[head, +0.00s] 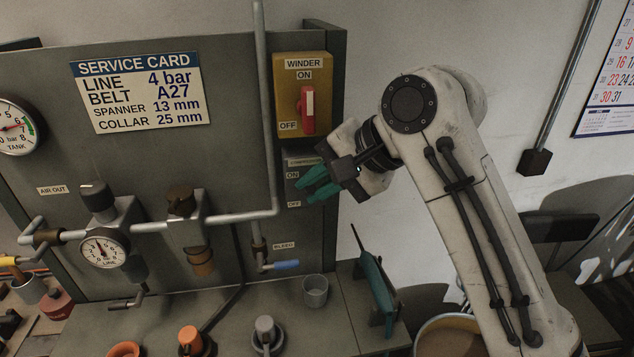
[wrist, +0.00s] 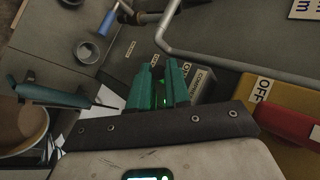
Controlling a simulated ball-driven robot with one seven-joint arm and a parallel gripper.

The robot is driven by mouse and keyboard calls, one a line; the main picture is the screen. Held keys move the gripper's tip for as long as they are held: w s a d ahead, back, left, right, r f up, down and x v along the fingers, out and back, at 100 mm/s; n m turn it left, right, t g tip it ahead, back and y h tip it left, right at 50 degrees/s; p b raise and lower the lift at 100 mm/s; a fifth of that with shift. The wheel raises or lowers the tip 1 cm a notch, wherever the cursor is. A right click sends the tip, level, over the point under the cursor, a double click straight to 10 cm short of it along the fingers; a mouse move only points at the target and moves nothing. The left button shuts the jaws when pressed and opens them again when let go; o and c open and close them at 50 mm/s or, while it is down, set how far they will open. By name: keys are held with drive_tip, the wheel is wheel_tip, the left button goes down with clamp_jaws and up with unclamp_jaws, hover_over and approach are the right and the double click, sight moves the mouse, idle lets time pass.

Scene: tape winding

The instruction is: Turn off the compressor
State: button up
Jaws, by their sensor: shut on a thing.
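The compressor switch box (head: 293,160) is dark grey, on the panel below the yellow winder box, with ON and OFF labels. My gripper (head: 312,186) has teal fingers that reach in from the right to the front of this box, between the two labels. In the wrist view the fingers (wrist: 170,88) are close together beside the COMPRESSOR label (wrist: 203,80), with a green glow between them. They are shut on the compressor switch, whose moving part is mostly hidden by the fingers, so I cannot tell its position.
The yellow winder box (head: 287,97) with its red handle (head: 308,108) sits just above my gripper. A grey pipe (head: 267,110) runs down left of the boxes. A blue-handled bleed valve (head: 285,265) and a grey cup (head: 315,290) are below.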

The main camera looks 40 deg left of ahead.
drive_tip(key=shift+f, duration=0.1)
clamp_jaws()
wheel_tip(320, 180, down, 6)
drive_tip(key=n+t+y+b, duration=0.3)
drive_tip(key=n+y+b, duration=0.2)
drive_tip(key=y+b, duration=0.4)
drive_tip(key=b, duration=0.4)
drive_tip(key=shift+s+d+t, duration=0.25)
drive_tip(key=shift+d+t, duration=0.05)
drive_tip(key=shift+d, duration=0.05)
drive_tip(key=o, duration=0.7)
unclamp_jaws()
drive_tip(key=shift+d+b, duration=0.1)
drive_tip(key=shift+b, duration=0.2)
drive_tip(key=d, duration=0.3)
drive_tip(key=d+b, duration=0.1)
drive_tip(key=d, duration=0.3)
drive_tip(key=s+d, duration=0.1)
drive_tip(key=d, duration=0.2)
drive_tip(key=shift+d+f, duration=0.15)
drive_tip(key=shift+d, duration=0.15)
